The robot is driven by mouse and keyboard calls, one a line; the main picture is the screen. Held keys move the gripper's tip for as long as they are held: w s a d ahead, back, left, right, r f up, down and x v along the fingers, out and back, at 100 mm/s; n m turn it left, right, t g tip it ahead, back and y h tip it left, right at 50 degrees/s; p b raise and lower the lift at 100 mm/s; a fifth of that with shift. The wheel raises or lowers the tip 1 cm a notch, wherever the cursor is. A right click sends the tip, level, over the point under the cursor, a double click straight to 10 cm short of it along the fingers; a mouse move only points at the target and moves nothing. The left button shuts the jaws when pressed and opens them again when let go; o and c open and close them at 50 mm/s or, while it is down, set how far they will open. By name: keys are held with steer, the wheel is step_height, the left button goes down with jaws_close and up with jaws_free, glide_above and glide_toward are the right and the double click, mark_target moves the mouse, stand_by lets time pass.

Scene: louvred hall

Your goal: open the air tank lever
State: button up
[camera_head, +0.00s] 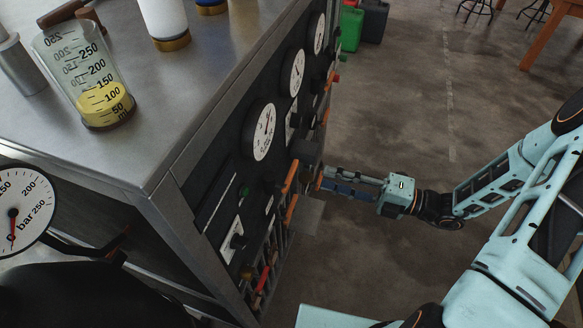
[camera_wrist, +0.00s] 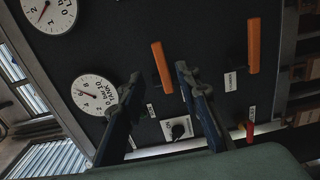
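An orange lever (camera_wrist: 162,68) on the dark panel shows in the wrist view, beside a white gauge (camera_wrist: 95,94) whose dial carries the word TANK. A second orange lever (camera_wrist: 253,46) is farther right. Contact cannot be made out. In the head view my gripper (camera_head: 320,179) reaches the panel from the right, close to an orange lever (camera_head: 290,178).
The panel has more gauges (camera_head: 292,72), a knob (camera_wrist: 181,129) and a red-tipped part (camera_wrist: 250,132). A metal-topped bench (camera_head: 150,130) carries a measuring beaker (camera_head: 105,95) with yellow liquid. Green (camera_head: 350,28) and dark containers stand behind.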

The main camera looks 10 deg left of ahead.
mark_target(290, 176)
steer(key=a+b, duration=0.1)
steer(key=a, duration=0.8)
steer(key=shift+w, duration=0.3)
steer(key=shift+d, duration=0.1)
jaws_close()
